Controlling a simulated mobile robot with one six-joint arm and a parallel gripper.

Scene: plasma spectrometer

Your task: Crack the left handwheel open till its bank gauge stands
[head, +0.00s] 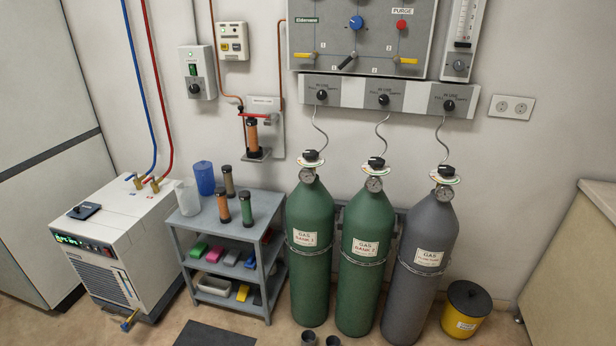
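The left handwheel (311,156) is a black knob on top of the left green cylinder (308,270), labelled GAS BANK 1. A pale dial plate with coloured marks sits around its base.
A grey shelf cart (228,236) with bottles and coloured boxes stands left of the cylinders. A white chiller (118,245) is further left. A yellow bin (466,311) stands right. Two small dark round things (333,340) show at the bottom edge. A valve panel (361,35) hangs above.

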